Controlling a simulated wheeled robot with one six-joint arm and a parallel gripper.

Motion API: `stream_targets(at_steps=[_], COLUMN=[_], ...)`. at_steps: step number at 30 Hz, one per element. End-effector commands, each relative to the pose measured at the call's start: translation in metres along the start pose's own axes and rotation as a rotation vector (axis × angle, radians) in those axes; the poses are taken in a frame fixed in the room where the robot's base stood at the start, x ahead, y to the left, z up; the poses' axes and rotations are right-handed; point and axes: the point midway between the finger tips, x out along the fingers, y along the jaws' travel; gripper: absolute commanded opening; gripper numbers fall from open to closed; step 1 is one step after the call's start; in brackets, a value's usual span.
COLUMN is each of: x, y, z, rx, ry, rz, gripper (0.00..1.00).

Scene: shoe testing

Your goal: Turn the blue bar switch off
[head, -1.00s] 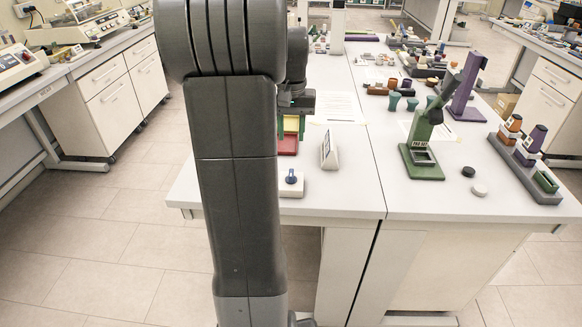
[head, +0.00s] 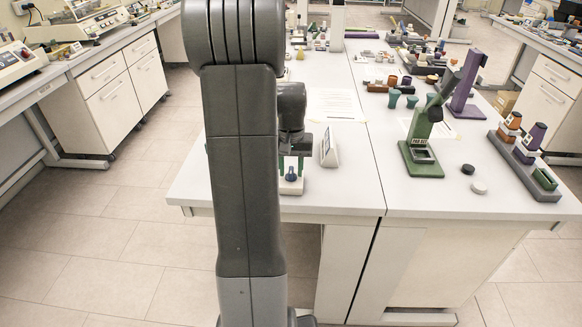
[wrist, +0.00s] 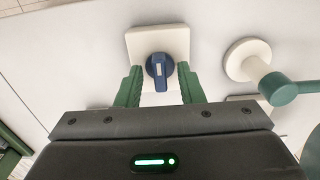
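The blue bar switch (wrist: 159,68) is a dark blue knob with a raised bar, mounted on a white square plate (wrist: 172,38). In the wrist view the bar points up and down the picture. My gripper (wrist: 158,78) has green fingers, one on each side of the knob, with a gap visible between them and the knob. It is open. In the head view the blue switch (head: 291,174) shows on its white plate near the table's front edge, with my gripper (head: 291,164) over it. My arm hides part of the table to its left.
A small white wedge-shaped sign (head: 328,148) stands just right of the switch. A green press (head: 422,150) stands further right. The table front between them is clear.

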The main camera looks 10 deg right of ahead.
Motion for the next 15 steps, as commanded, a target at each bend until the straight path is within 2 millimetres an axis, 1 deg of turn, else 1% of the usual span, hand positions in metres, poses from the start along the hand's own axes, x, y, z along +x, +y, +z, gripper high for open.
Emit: stream_targets(at_steps=[2,3,7,8,15], x=[-0.0001,-0.0002,-0.0003,-0.0004,-0.0006], y=[0.0,0.0,0.0,0.0,0.0], z=[0.0,0.0,0.0,0.0,0.0], rx=[0.0,0.0,0.0,0.0,-0.01], ry=[0.0,0.0,0.0,0.0,0.0], rz=[0.0,0.0,0.0,0.0,0.0], gripper=[0.35,0.27,0.01,0.0,0.0])
